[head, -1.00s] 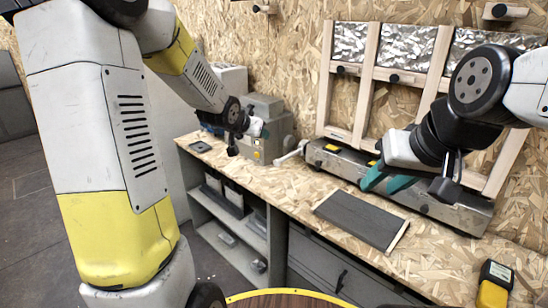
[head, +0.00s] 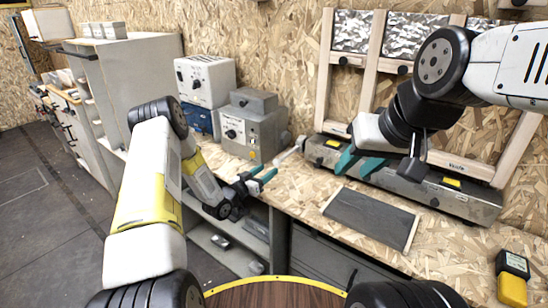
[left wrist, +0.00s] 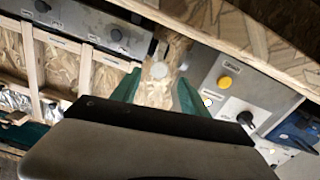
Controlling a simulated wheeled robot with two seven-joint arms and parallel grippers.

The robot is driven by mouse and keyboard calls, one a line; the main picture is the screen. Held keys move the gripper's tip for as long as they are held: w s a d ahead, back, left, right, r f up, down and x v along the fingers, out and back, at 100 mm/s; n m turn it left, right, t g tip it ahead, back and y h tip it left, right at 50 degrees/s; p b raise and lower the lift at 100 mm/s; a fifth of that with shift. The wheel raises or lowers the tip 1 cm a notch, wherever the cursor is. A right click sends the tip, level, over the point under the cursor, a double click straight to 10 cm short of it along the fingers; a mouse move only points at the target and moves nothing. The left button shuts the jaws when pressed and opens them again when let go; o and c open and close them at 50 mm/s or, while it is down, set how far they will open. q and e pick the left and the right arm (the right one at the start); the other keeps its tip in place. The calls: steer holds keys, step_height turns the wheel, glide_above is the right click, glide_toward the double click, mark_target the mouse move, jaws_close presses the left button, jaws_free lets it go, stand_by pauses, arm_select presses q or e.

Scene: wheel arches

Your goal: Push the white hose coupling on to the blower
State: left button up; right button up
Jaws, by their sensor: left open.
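The white hose coupling (head: 291,153) is a small pale cylinder lying on the bench between the squat grey box (head: 252,128) and the long grey metal unit (head: 440,190). I cannot tell surely which of these is the blower. In the left wrist view the coupling (left wrist: 160,70) shows as a pale round end beyond my fingers. My left gripper (head: 262,173) is open and empty, with teal fingers in front of the coupling, apart from it. It also shows in the left wrist view (left wrist: 158,88). My right gripper (head: 350,168) looks open, in front of the long unit.
A dark flat panel (head: 372,216) lies on the bench. A yellow and black device (head: 512,278) is at the right. A white box (head: 205,80) and a blue case (head: 197,118) stand behind the squat grey box. The wooden frame (head: 365,90) leans on the wall.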

mark_target(275, 164)
arm_select(q)
steer(key=x, duration=0.6)
steer(key=shift+w+d, duration=0.25)
steer(key=shift+w, duration=0.05)
jaws_close()
stand_by(1.1)
